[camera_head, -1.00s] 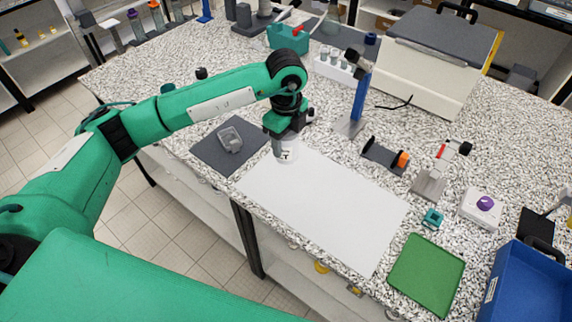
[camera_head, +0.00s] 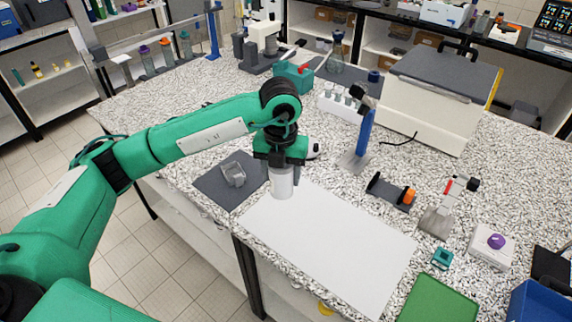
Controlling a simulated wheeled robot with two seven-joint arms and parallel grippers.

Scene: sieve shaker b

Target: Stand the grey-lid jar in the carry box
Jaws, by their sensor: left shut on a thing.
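My left gripper (camera_head: 281,163) points down and is shut on a pale jar (camera_head: 282,184) near its top. The jar hangs upright over the far left corner of a white sheet. The fingers hide the jar's top, so its lid does not show. The blue carry box (camera_head: 540,303) is at the lower right corner, cut off by the picture edge, far from the jar. My right gripper is not in view.
A dark mat (camera_head: 212,187) with a clear dish (camera_head: 233,173) lies left of the jar. The white sheet (camera_head: 330,243) is bare. A blue stand (camera_head: 364,135), an orange-ended device (camera_head: 391,192), a purple-knobbed unit (camera_head: 492,246) and a green tray (camera_head: 437,300) stand to the right.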

